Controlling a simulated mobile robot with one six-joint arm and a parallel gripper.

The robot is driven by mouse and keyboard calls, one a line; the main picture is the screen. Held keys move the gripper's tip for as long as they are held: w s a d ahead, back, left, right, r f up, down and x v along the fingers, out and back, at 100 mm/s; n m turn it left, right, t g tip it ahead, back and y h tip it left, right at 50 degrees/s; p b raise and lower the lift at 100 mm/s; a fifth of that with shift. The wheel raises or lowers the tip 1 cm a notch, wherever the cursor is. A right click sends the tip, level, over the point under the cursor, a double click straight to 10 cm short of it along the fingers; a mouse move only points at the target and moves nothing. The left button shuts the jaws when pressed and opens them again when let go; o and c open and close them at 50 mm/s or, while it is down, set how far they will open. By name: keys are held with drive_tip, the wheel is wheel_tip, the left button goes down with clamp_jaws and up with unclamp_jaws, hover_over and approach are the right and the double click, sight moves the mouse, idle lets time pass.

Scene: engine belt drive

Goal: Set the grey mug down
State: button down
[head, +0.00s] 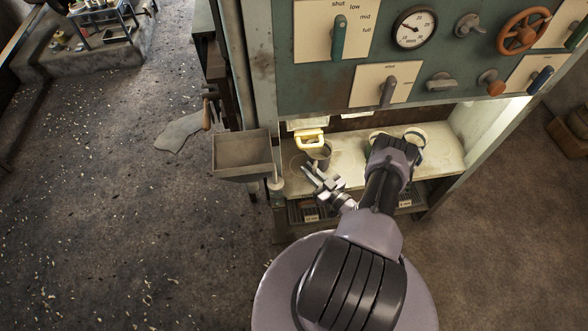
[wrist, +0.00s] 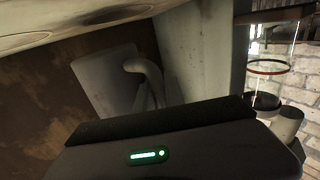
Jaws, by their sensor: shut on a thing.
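The grey mug (head: 321,152) is at the left end of the pale shelf, just below and right of a yellow handle-like part. My gripper (head: 314,174) reaches it from the front and is shut on it. In the wrist view, a grey body with a curved handle (wrist: 148,72), which looks like the mug, shows beyond the dark gripper housing. The fingertips are hidden there. I cannot tell whether the mug's base touches the shelf.
The pale shelf (head: 350,172) has a faint ring beside the mug. Round containers (head: 415,137) stand to the right, partly behind my arm. The panel (head: 440,60) with levers overhangs the shelf. A grey tray (head: 242,152) juts out at left. The yellow part (head: 308,137) is close by.

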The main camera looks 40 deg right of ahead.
drive_tip(key=w, duration=0.1)
drive_tip(key=w+a, duration=0.1)
drive_tip(key=w, duration=0.1)
drive_tip(key=w+a, duration=0.1)
drive_tip(key=shift+w+a+f+b, duration=0.15)
drive_tip(key=shift+w+f+b, duration=0.1)
drive_tip(key=shift+b, duration=0.05)
drive_tip(key=shift+w+a+f+b, duration=0.15)
drive_tip(key=shift+f+b, duration=0.35)
drive_tip(key=shift+f, duration=0.4)
drive_tip(key=shift+w+f+b, duration=0.15)
drive_tip(key=shift+f+b, duration=0.35)
drive_tip(key=shift+f, duration=0.4)
drive_tip(key=shift+f, duration=0.1)
drive_tip(key=c, duration=1.4)
unclamp_jaws()
